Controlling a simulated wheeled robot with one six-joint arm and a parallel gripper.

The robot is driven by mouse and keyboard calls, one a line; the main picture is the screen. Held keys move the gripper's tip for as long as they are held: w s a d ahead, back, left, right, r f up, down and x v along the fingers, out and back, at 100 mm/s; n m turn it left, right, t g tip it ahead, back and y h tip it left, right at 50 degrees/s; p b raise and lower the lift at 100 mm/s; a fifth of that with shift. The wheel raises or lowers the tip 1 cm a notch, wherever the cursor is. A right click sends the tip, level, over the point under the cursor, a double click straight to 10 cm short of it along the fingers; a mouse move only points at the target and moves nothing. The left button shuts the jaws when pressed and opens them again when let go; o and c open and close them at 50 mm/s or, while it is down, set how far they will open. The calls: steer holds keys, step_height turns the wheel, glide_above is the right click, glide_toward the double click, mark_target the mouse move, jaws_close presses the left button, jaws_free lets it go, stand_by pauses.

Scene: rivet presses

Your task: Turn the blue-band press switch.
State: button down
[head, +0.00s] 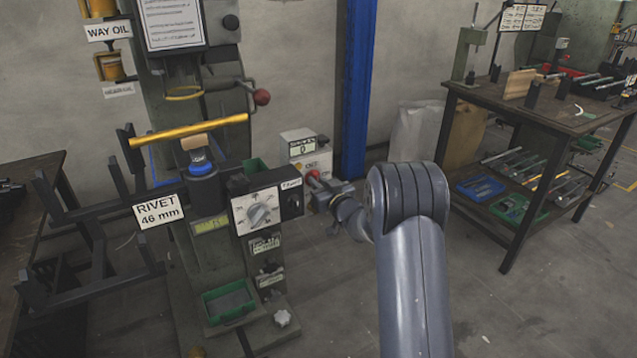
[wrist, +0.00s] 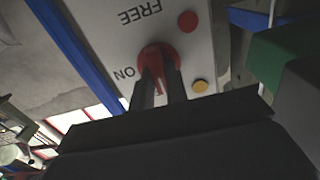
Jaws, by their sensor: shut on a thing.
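The press with the blue band (head: 199,157) stands left of centre in the head view. A pale switch box (head: 297,138) is beside it, partly hidden by the press's dial panel and my arm. In the wrist view the box face (wrist: 203,50) carries a red rotary switch (wrist: 158,58), with the words FREE and ON by it. My gripper (wrist: 159,88) is shut on the red switch, one dark finger on each side of its handle. In the head view my gripper (head: 318,188) reaches the box from the right.
The press has a dial panel (head: 262,210) just left of my gripper, a red-knobbed lever (head: 262,97) and a RIVET 46 mm rack (head: 158,213). A blue post (head: 357,90) stands behind. A workbench (head: 545,110) is at right. Floor between is mostly clear.

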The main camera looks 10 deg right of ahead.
steer(key=m+p, duration=0.2)
steer(key=m, duration=0.2)
steer(key=shift+d+r, duration=0.1)
steer(key=shift+w+d+f+m+p, duration=0.1)
steer(key=shift+m+p, duration=0.75)
steer(key=shift+m, duration=1.45)
steer(key=shift+s+f+m+p, duration=0.15)
steer(key=shift+m+p, duration=0.65)
steer(key=shift+m, duration=1.5)
steer(key=shift+w+d+f+m+p, duration=0.15)
steer(key=shift+m+p, duration=0.7)
steer(key=shift+m, duration=1.45)
steer(key=shift+a, duration=0.1)
steer(key=c, duration=1.4)
jaws_free()
